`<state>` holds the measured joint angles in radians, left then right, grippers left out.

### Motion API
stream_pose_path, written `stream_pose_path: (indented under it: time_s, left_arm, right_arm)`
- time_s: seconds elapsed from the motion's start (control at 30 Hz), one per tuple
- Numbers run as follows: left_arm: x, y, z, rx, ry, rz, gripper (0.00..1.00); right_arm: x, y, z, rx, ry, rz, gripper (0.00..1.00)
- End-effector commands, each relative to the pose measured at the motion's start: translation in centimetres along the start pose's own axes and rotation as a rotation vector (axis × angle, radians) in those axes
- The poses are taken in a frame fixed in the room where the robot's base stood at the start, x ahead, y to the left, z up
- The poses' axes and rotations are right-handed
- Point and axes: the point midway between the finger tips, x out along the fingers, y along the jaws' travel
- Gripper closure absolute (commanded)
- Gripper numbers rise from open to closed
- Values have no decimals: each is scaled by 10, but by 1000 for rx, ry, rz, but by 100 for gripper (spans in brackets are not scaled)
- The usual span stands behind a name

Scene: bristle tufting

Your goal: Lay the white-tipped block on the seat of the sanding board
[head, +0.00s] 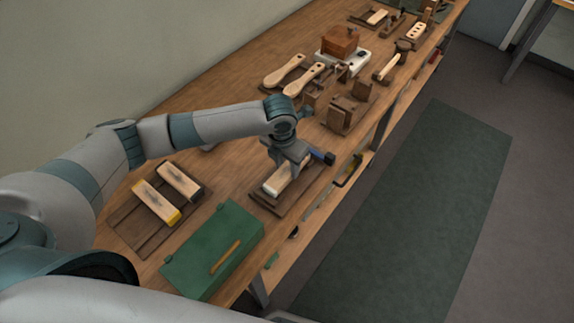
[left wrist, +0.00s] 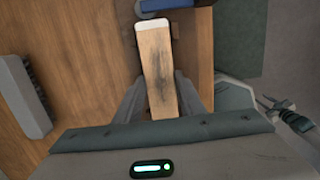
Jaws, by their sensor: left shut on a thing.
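My left gripper (head: 288,168) is shut on the white-tipped block (head: 273,189), a pale wooden bar whose white end points toward the lower left in the head view. In the left wrist view the block (left wrist: 158,70) runs between my fingers, with a dark smudge along its face and the white end at the top. A dark wooden board (head: 290,204), apparently the sanding board, lies directly below the block near the bench's front edge. My gripper hides part of it, and I cannot tell whether the block touches it.
To the left, a dark rack (head: 130,217) holds a yellow-ended block (head: 157,201) and another block (head: 180,181). A green box (head: 213,250) stands near the front. Wooden paddles (head: 285,73), a dark wooden fixture (head: 347,112) and a mallet (head: 386,68) lie farther along the bench.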

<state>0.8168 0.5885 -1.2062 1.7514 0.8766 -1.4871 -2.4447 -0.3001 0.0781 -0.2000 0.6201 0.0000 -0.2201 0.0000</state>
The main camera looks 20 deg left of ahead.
Motion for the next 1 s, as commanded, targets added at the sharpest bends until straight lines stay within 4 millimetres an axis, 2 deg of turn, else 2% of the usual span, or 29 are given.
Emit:
stream_pose_path:
  time_s: [0.87,0.9,0.97,1.0]
  left_arm:
    - [8,0,-1,0,0,0,91]
    - [7,0,-1,0,-1,0,60]
    - [7,0,-1,0,-1,0,45]
    - [7,0,-1,0,-1,0,43]
  right_arm:
    - [2,2,0,-1,0,2,69]
    - [2,2,1,-1,0,2,69]
    - [2,2,1,-1,0,2,69]
    - [2,3,1,-1,-1,3,69]
